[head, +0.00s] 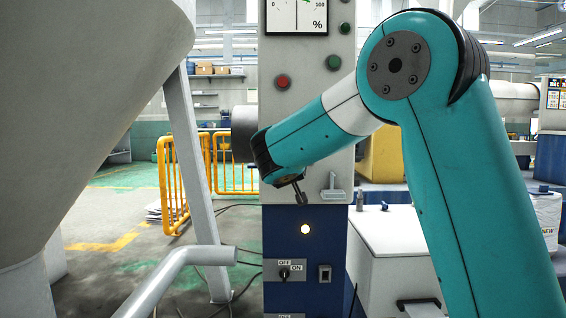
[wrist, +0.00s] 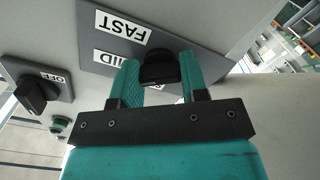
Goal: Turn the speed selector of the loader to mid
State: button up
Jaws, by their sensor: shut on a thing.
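The speed selector's dark knob (wrist: 160,73) shows in the wrist view between the two teal fingers of my gripper (wrist: 158,68). My gripper is shut on the knob. The knob sits on a dark grey plate (wrist: 185,22) with white labels. FAST (wrist: 121,27) and MID (wrist: 105,57) read upside down here, and MID is partly covered by a finger. Which label the knob points to cannot be told. In the head view my arm hides the selector and the fingers.
A separate black switch (wrist: 38,95) with an OFF label and a green button (wrist: 60,126) lie left of my gripper in the wrist view. The head view shows a tall control cabinet (head: 308,105), an ON/OFF switch (head: 284,271), and a large grey hopper (head: 85,95) at left.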

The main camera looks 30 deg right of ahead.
jog(key=shift+f+m, duration=0.1)
jog(key=shift+m, duration=0.3)
jog(key=o, duration=0.9)
jog(key=p+v, duration=0.1)
jog(key=v, duration=1.6)
jog(key=shift+s+a+p, duration=0.2)
jog(key=shift+p, duration=0.2)
